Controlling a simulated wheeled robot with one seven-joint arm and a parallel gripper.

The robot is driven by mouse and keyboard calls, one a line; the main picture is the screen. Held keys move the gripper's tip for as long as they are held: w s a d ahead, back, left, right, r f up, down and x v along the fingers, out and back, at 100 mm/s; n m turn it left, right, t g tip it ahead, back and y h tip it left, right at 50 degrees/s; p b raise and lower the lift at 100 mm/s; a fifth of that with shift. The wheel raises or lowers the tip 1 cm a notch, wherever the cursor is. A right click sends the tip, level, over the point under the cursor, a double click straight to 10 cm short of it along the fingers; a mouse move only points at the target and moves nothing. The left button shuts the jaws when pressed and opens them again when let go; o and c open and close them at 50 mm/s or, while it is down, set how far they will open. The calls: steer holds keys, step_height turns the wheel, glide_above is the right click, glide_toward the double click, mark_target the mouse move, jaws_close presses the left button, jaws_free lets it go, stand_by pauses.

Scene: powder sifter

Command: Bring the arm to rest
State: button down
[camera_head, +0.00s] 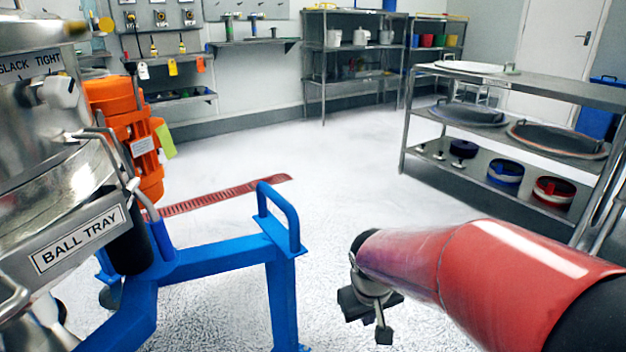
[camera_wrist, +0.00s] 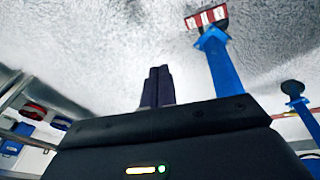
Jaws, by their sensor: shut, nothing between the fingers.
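My red arm reaches in from the right in the head view, and my gripper (camera_head: 383,322) hangs at its end over open floor. In the wrist view my gripper (camera_wrist: 158,80) shows two dark fingers side by side, closed together with nothing between them. The gripper is apart from the blue sifter frame (camera_head: 282,262), which stands to its left in the head view. The blue frame also shows in the wrist view (camera_wrist: 222,68), to the right of the fingers.
The steel sifter with a "BALL TRAY" label (camera_head: 80,238) and an orange motor (camera_head: 112,97) fill the left. A steel shelf (camera_head: 520,82) with lids and rings stands at the right. A red floor grating (camera_head: 215,199) lies behind the frame. The middle floor is clear.

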steer(key=s+d+r+m+t+p, duration=0.1)
steer(key=s+d+r, duration=0.1)
steer(key=s+r, duration=0.4)
steer(key=s+d+r+m+t+p, duration=0.2)
steer(key=s+r, duration=0.5)
steer(key=s, duration=0.1)
steer(key=shift+s+d+y, duration=0.25)
steer(key=shift+d+y, duration=0.1)
steer(key=shift+y, duration=0.05)
